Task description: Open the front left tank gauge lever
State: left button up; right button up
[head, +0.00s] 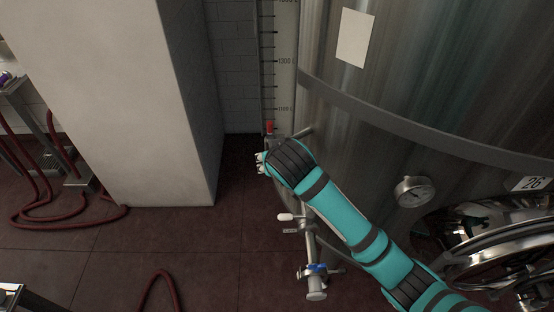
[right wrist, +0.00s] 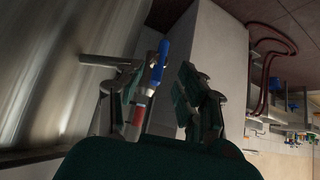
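The tank gauge (head: 284,60) is a pale scale strip with printed marks on the left side of the steel tank. A red piece (head: 269,128) sits at its lower end. The blue gauge lever (right wrist: 160,58) shows in the right wrist view, between the fingers of my right gripper (right wrist: 162,75). The fingers stand apart, and I see no clear contact with the lever. In the head view my right gripper (head: 261,162) is just below the red piece and hides the lever. My left gripper is not in view.
The large steel tank (head: 390,90) fills the right side, with a round dial (head: 413,191) and a hatch wheel. Below my arm are a white-handled valve (head: 286,217) and a blue-handled valve (head: 317,268). A pale pillar (head: 150,100) stands left; red hoses (head: 70,218) lie on the floor.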

jog(key=v, duration=0.7)
jog(key=shift+s+r, duration=0.15)
jog(key=shift+s, duration=0.05)
jog(key=shift+d, duration=0.1)
